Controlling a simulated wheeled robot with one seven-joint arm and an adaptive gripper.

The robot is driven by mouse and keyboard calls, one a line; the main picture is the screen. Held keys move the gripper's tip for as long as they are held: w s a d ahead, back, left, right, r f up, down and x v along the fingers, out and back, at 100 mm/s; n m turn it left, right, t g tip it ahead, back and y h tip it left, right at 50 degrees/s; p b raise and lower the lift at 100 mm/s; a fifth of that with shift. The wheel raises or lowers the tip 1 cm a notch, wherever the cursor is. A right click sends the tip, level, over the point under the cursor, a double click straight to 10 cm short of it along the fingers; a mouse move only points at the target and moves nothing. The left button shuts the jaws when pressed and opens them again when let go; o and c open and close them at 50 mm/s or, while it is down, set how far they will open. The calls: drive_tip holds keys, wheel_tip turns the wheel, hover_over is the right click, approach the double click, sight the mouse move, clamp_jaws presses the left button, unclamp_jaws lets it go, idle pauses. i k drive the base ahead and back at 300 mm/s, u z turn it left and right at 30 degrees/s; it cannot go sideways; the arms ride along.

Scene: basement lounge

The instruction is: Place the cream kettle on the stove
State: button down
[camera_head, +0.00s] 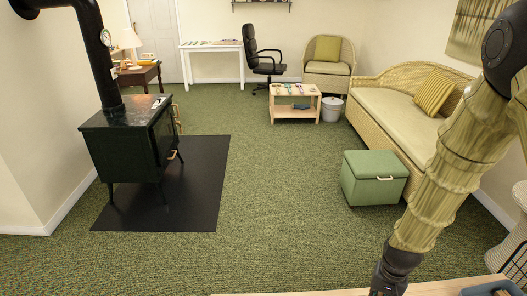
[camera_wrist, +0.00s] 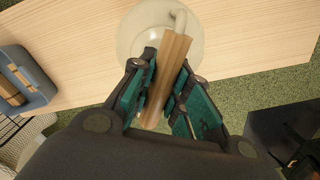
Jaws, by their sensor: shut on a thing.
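The cream kettle (camera_wrist: 132,36) shows in the wrist view, seen from above, with a pale round body and a wooden handle (camera_wrist: 172,62). My gripper (camera_wrist: 160,98) is shut on the handle, its teal-padded fingers on either side of it. The kettle is over a light wood tabletop; I cannot tell whether it rests on it or is lifted. In the head view the kettle is out of sight and my arm runs down to the bottom edge. The dark green-black stove (camera_head: 113,140) stands at left on short legs, with a black pipe rising from its top.
A black floor mat (camera_head: 200,190) lies under the stove. The wood tabletop (camera_head: 440,288) is at the bottom right, with a blue-grey basket (camera_wrist: 38,100) on it. A green ottoman (camera_head: 374,178) and wicker sofa (camera_head: 395,115) stand at right. The carpet between is clear.

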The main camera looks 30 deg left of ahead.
sight(130, 117)
drive_tip(key=z, duration=1.3)
drive_tip(key=k, duration=1.85)
drive_tip(key=u, duration=2.2)
drive_tip(key=i, duration=1.45)
